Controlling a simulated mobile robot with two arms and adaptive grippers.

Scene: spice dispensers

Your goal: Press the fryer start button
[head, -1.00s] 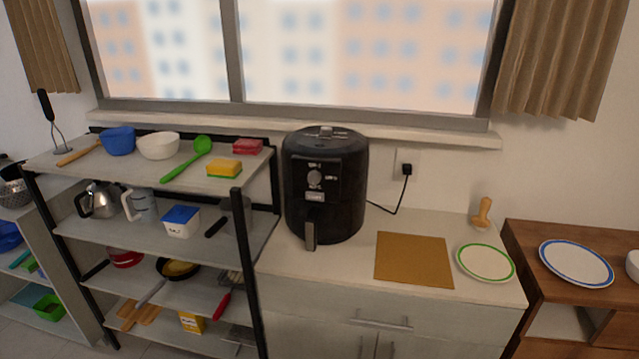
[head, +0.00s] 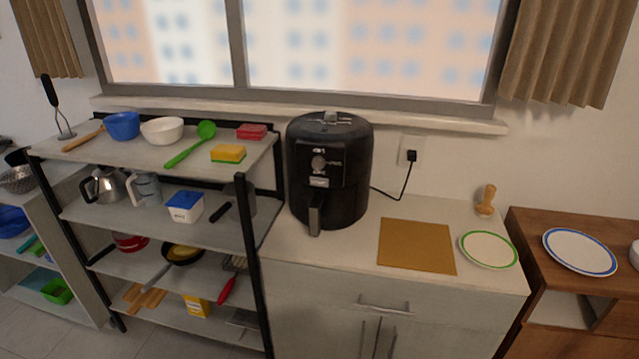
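The black air fryer (head: 328,172) stands upright on the white counter (head: 360,252), below the window. Its front faces me, with a round knob (head: 318,162) and small white markings. A small light label or button (head: 318,182) sits below the knob; I cannot tell which. The basket handle (head: 314,218) sticks out at the lower front. Neither of my grippers is in view.
A cutting board (head: 417,246) and a green-rimmed plate (head: 488,249) lie right of the fryer. A shelf rack (head: 150,159) with bowls and utensils stands to the left. A cable runs to a wall socket (head: 411,151). The space before the fryer is clear.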

